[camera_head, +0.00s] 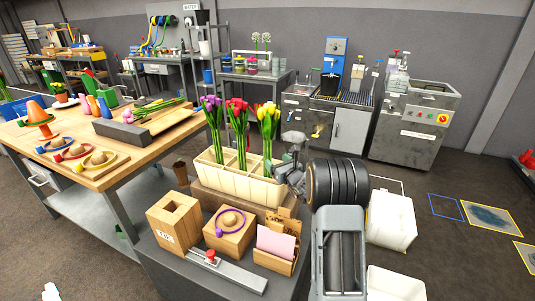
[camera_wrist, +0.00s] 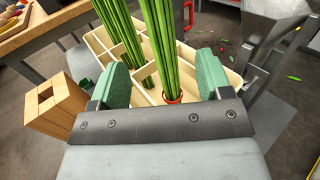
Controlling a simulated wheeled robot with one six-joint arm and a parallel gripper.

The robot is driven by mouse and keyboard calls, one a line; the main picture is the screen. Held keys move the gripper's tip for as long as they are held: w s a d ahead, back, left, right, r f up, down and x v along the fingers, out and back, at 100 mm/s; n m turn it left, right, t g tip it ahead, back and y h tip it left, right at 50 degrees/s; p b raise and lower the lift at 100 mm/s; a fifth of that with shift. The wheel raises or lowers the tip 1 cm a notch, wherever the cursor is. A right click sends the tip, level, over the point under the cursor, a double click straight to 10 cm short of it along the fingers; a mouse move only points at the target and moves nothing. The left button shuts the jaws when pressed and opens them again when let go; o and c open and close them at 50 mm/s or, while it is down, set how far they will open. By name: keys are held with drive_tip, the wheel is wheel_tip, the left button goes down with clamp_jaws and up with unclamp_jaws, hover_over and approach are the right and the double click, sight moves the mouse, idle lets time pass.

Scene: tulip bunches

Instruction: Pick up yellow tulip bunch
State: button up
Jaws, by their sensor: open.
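The yellow tulip bunch (camera_head: 268,120) stands upright in the right end of a cream divided planter (camera_head: 225,180). In the wrist view its green stems (camera_wrist: 168,50) rise between my fingers, with a red band at their foot. The red bunch (camera_head: 238,115) and purple bunch (camera_head: 212,112) stand to its left. My gripper (camera_head: 288,163) is beside the yellow bunch's stems, at the planter's right end. In the wrist view my gripper (camera_wrist: 164,78) is open, its green pads apart on either side of the stems. The flower heads are out of the wrist view.
A wooden box (camera_head: 175,238), a box with a purple ring (camera_head: 229,238) and a card holder (camera_head: 277,246) stand in front of the planter. A wooden workbench (camera_head: 100,175) is at left. White bins (camera_head: 390,222) stand on the floor at right.

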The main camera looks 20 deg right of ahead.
sight(270, 155)
drive_tip(key=shift+w+a, duration=0.25)
drive_tip(key=shift+w, duration=1.5)
drive_tip(key=shift+w+a, duration=0.2)
drive_tip(key=shift+w, duration=1.55)
drive_tip(key=shift+r, duration=0.1)
drive_tip(key=c, duration=1.2)
